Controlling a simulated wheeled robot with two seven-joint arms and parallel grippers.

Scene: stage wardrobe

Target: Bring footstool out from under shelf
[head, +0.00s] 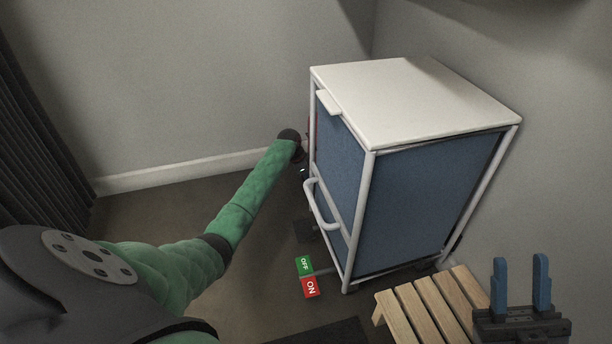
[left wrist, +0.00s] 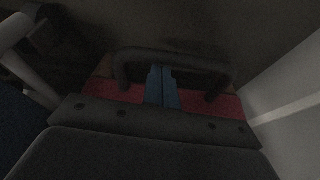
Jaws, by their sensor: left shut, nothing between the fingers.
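In the left wrist view, a red surface with brown edging (left wrist: 222,106) and a dark loop handle (left wrist: 185,54) lies in front of my left gripper (left wrist: 162,68); it may be the footstool, but dimness leaves this unclear. The left fingers are shut and empty, their tips close to the handle bar; I cannot tell whether they touch it. In the head view my left arm reaches to the cart's left side, and its fingers are hidden. A sliver of red shows there beside the cart. My right gripper (head: 520,262) is open at bottom right. No shelf is clearly visible.
A white-topped cart (head: 415,95) with blue panels stands near the wall. A slatted wooden piece (head: 430,305) stands by my right gripper. A dark curtain (head: 35,130) hangs left.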

